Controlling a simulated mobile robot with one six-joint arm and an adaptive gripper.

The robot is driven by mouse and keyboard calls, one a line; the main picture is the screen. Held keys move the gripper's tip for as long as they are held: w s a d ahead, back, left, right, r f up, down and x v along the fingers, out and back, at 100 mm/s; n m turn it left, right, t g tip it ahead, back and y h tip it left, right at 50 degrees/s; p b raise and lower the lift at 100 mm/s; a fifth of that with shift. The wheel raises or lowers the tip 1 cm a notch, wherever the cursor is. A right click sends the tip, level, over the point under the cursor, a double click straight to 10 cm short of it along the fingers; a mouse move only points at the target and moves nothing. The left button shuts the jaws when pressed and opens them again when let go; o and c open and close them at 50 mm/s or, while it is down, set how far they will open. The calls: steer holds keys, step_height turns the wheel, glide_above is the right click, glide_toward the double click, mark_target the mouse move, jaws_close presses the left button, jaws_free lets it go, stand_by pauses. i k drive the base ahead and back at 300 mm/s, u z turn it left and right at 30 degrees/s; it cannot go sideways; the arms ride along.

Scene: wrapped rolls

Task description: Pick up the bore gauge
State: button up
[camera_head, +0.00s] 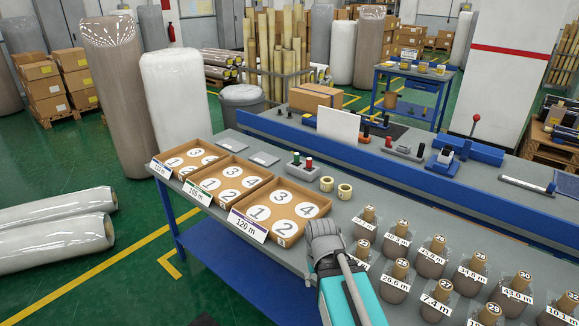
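A small grey stand (303,172) sits on the near table behind the rightmost tray. It holds a green-topped piece (296,158) and a red-topped piece (309,163), both upright; these look like gauge handles, but I cannot tell for sure that this is the bore gauge. My gripper (324,236) is over the table's front part, right of the rightmost tray and nearer than the stand, apart from it. It is seen from behind, and its fingertips are hidden, so I cannot see whether it holds anything.
Three brown trays (312,209) with numbered circles stand left of my gripper. Several labelled wrapped rolls (398,240) stand to the right. Two small yellow rings (345,190) lie near the stand. A blue raised shelf (390,163) with tools and a cardboard box (316,95) runs behind.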

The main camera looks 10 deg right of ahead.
mark_target(296, 162)
steer(key=u, duration=0.4)
steer(key=k, duration=0.45)
steer(key=u, duration=0.9)
steer(key=k, duration=0.85)
steer(key=u, duration=0.55)
steer(key=i, duration=1.7)
steer(key=z, duration=0.4)
steer(key=i, duration=0.8)
steer(key=z, duration=0.6)
steer(key=i, duration=0.7)
steer(key=z, duration=0.45)
